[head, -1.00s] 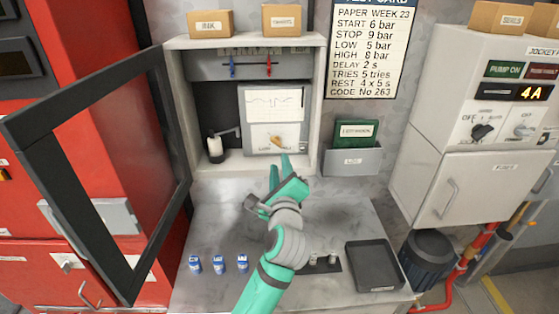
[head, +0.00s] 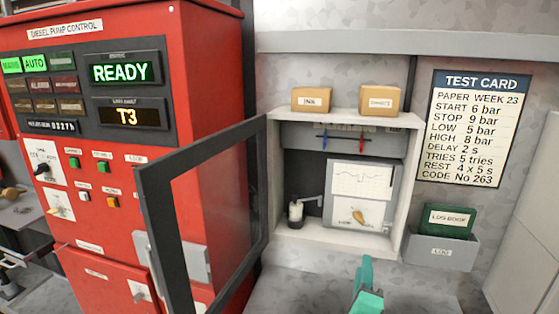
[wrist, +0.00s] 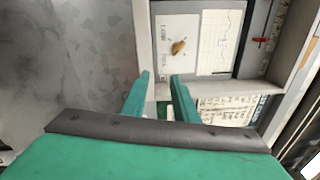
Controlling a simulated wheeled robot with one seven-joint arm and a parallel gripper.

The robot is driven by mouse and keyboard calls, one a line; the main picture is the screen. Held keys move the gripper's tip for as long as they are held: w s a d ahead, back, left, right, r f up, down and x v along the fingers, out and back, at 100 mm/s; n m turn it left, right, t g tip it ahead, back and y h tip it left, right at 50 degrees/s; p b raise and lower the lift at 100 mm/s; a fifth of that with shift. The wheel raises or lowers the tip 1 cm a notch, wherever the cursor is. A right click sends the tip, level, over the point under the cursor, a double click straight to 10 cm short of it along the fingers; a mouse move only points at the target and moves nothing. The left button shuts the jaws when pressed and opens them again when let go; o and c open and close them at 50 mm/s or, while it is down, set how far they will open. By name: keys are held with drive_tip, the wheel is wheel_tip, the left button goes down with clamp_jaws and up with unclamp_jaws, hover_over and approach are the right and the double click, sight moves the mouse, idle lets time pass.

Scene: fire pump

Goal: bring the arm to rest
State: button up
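My gripper (head: 366,285) shows at the bottom edge of the head view, below the open recorder cabinet (head: 413,165). Only the green finger end is visible there; the rest of my arm is out of view. In the wrist view, the two green fingers of my gripper (wrist: 160,88) stand apart with nothing held between them. Ahead of them is the chart recorder (head: 360,195) with its yellow knob (wrist: 178,47). The fingers appear clear of the knob; whether they touch the cabinet's lower edge cannot be told.
The cabinet's black-framed door (head: 162,225) stands open to the left, beside the red diesel panel (head: 120,190). The log book (head: 447,220) sits in its wall holder at right, under the test card (head: 473,128). Two small boxes (head: 311,99) (head: 380,100) stand on the cabinet.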

drive_tip(key=s+a+f+n+y, duration=0.2)
drive_tip(key=s+a+f+n, duration=0.3)
drive_tip(key=s+f+n, duration=0.45)
drive_tip(key=s+a+f+n+y, duration=0.2)
drive_tip(key=s+a+f+n, duration=0.2)
drive_tip(key=s+f+n, duration=0.55)
drive_tip(key=s+a+f+n, duration=0.1)
drive_tip(key=s+a, duration=0.3)
drive_tip(key=s, duration=0.4)
drive_tip(key=s+a+f+n+g+y, duration=0.1)
drive_tip(key=s+a, duration=0.3)
drive_tip(key=s, duration=0.4)
drive_tip(key=s+a+f+n+g+y, duration=0.1)
drive_tip(key=s+a+f+n, duration=0.1)
drive_tip(key=s, duration=0.6)
drive_tip(key=a+f, duration=0.1)
drive_tip(key=a, duration=0.1)
drive_tip(key=shift+s+a+f+n, duration=0.2)
drive_tip(key=shift+s+a+n, duration=0.1)
drive_tip(key=shift+n, duration=0.1)
drive_tip(key=shift+a, duration=0.1)
